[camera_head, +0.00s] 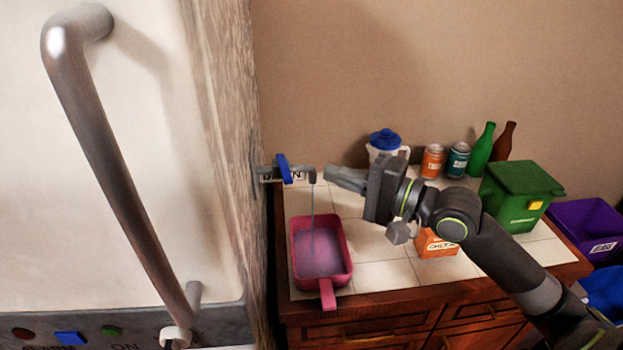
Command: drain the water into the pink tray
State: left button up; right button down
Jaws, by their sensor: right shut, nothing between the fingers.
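The pink tray (345,262) sits on the tiled counter top, with its handle toward me. It holds some bluish water (318,262). A drain spout (311,174) with a blue valve lever (284,168) sticks out from the side of the white appliance, above the tray. A thin stream of water (312,212) falls from the spout into the tray. My right gripper (330,175) is shut and empty, just right of the spout and apart from the blue lever. My left gripper is not in view.
The white appliance (60,200) with a large metal handle (110,170) fills the left. On the counter stand a blue-lidded jug (384,143), two cans (432,162), two bottles (482,150), an orange box (432,243) and a green bin (520,195). A purple bin (585,225) stands beyond.

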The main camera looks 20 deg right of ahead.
aim_at(284, 168)
jog(key=shift+w+a+p, duration=0.15)
jog(key=shift+w+a, duration=0.05)
jog(key=shift+a, duration=0.6)
jog(key=shift+w+a+p, duration=0.1)
jog(key=shift+w+a, duration=0.15)
jog(key=shift+a, duration=0.5)
jog(key=shift+w+a+p, duration=0.15)
jog(key=shift+w+a, duration=0.05)
jog(key=shift+a, duration=0.6)
